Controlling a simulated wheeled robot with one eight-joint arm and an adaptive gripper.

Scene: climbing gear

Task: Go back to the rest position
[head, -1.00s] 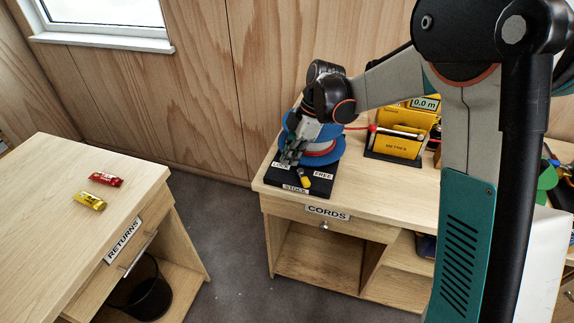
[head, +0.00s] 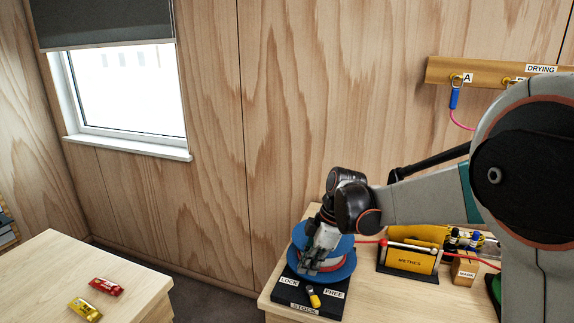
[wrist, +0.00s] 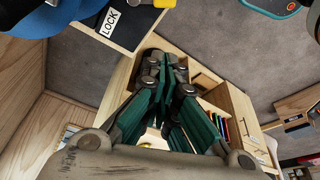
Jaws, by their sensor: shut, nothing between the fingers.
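My gripper (head: 311,266) is at the cord spool in the head view, in front of the blue reel (head: 343,262) on its black base. Its fingers (wrist: 165,85) look closed together in the wrist view, with nothing held. The reel stands on a black base (head: 330,300) labelled LOCK, FREE and STOCK, with a yellow-ended lever (head: 313,298) between LOCK and FREE. Part of the base, with the LOCK label (wrist: 109,23), also shows in the wrist view. Whether the fingers touch the reel cannot be told.
The yellow METRES counter (head: 408,258) stands right of the reel, with a red cord running to it. A wooden block (head: 465,272) with markers stands beyond. A red device (head: 106,286) and a yellow one (head: 85,309) lie on the left table. A wall rail (head: 490,72) carries hooks.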

